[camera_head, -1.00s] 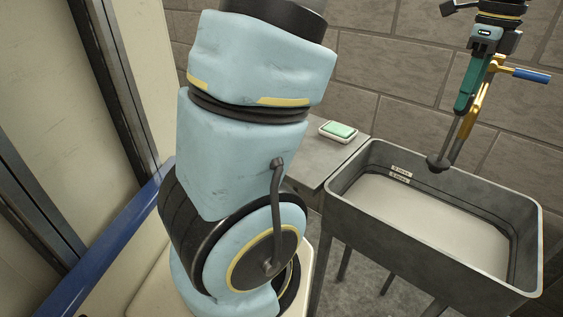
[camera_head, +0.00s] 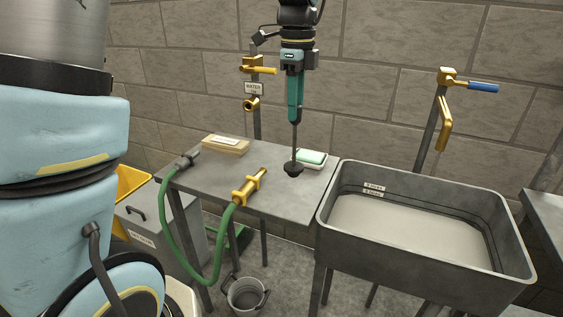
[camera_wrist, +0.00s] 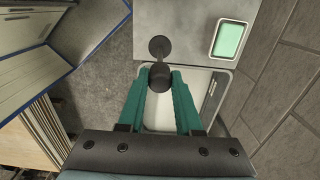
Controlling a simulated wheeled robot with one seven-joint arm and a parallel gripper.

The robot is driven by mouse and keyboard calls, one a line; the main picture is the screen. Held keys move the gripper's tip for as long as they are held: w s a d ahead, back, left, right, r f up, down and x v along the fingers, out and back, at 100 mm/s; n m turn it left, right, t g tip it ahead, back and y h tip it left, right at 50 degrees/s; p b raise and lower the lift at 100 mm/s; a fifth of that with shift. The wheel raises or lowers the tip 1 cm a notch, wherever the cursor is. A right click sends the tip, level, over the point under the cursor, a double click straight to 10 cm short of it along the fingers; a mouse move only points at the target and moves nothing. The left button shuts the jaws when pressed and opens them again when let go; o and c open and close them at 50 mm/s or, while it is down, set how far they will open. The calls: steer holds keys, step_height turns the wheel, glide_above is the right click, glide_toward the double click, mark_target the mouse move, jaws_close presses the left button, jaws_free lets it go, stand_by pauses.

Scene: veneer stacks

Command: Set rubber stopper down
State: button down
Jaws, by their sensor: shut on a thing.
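The rubber stopper (camera_head: 293,168) is a dark disc on a thin upright stem. My gripper (camera_head: 294,119), with teal fingers, is shut on the top of the stem, and the disc hangs below it. In the head view the disc shows over the grey bench (camera_head: 215,180), near its right end. I cannot tell whether it touches the bench top. In the wrist view the stopper (camera_wrist: 159,46) shows beyond the fingertips (camera_wrist: 160,82), with its dark upper end between them.
A soap dish (camera_head: 311,159) sits close beside the stopper. A wooden block (camera_head: 226,145) and a brass nozzle (camera_head: 249,187) on a green hose (camera_head: 214,270) lie on the bench. The deep grey sink (camera_head: 400,258) stands to the right. The bench middle is bare.

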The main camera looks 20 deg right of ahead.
steer(key=p, duration=0.2)
glide_above(294, 165)
steer(key=f, duration=0.7)
steer(key=shift+w+d+f, duration=0.15)
steer(key=shift+w+f, duration=0.05)
steer(key=shift+f+b, duration=0.15)
steer(key=shift+b, duration=0.15)
steer(key=c, duration=0.6)
jaws_free()
step_height(294, 165, up, 12)
steer(key=shift+r+b, duration=0.15)
steer(key=shift+b, duration=0.85)
steer(key=w+a+f+n, duration=0.1)
steer(key=a+f+n, duration=0.4)
steer(key=a+n, duration=0.3)
steer(key=w+a+f+n, duration=0.1)
steer(key=a+f+n, duration=0.45)
steer(key=a, duration=0.45)
steer(key=s+a+f+n, duration=0.2)
steer(key=s+a+n, duration=0.1)
steer(key=a+n, duration=0.3)
steer(key=s+a+f+n+t, duration=0.1)
steer(key=s+a+f+n, duration=0.2)
steer(key=a+n, duration=0.3)
steer(key=shift+f+t, duration=0.25)
steer(key=shift+t, duration=0.05)
